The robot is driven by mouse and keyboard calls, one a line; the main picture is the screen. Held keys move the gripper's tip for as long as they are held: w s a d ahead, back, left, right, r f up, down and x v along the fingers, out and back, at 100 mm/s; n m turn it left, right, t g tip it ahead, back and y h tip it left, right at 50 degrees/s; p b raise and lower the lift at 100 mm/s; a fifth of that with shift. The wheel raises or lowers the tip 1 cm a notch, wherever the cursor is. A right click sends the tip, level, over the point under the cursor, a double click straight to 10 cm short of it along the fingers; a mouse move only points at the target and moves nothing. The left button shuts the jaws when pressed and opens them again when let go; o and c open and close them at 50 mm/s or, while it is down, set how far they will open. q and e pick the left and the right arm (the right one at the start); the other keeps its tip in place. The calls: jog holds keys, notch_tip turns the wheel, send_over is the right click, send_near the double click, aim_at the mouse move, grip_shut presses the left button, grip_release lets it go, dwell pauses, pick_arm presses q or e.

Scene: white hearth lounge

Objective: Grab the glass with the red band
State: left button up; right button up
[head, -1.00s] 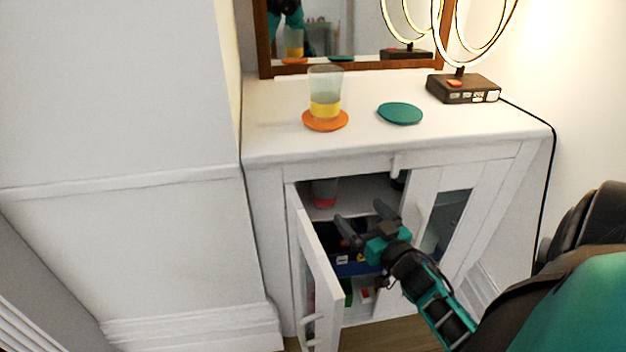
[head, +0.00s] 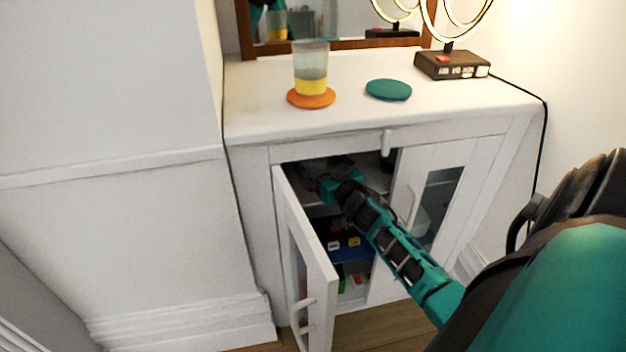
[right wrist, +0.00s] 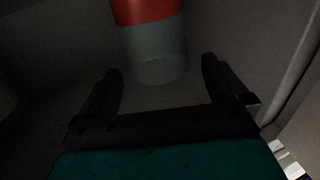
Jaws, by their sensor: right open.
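The glass with the red band (right wrist: 155,50) stands inside the cabinet. In the right wrist view it is at the top centre, with the red band above a clear grey lower part. My right gripper (right wrist: 162,88) is open, with one finger to each side of the space just in front of the glass's base; the glass looks to be ahead of the fingertips, not clasped. In the head view my right gripper (head: 318,172) reaches into the upper shelf through the open left door, and its fingers are hard to make out in shadow. My left gripper is not in view.
The open white door (head: 308,265) hangs at the left of my right arm. The right door (head: 430,200) is shut. On top stand a yellow-banded glass (head: 311,70) on an orange coaster (head: 311,99), a green coaster (head: 388,90) and a lamp (head: 452,64). Boxes sit on the lower shelf.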

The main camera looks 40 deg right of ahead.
jog(key=shift+w+d, duration=0.2)
jog(key=shift+w, duration=0.45)
jog(key=c, duration=1.6)
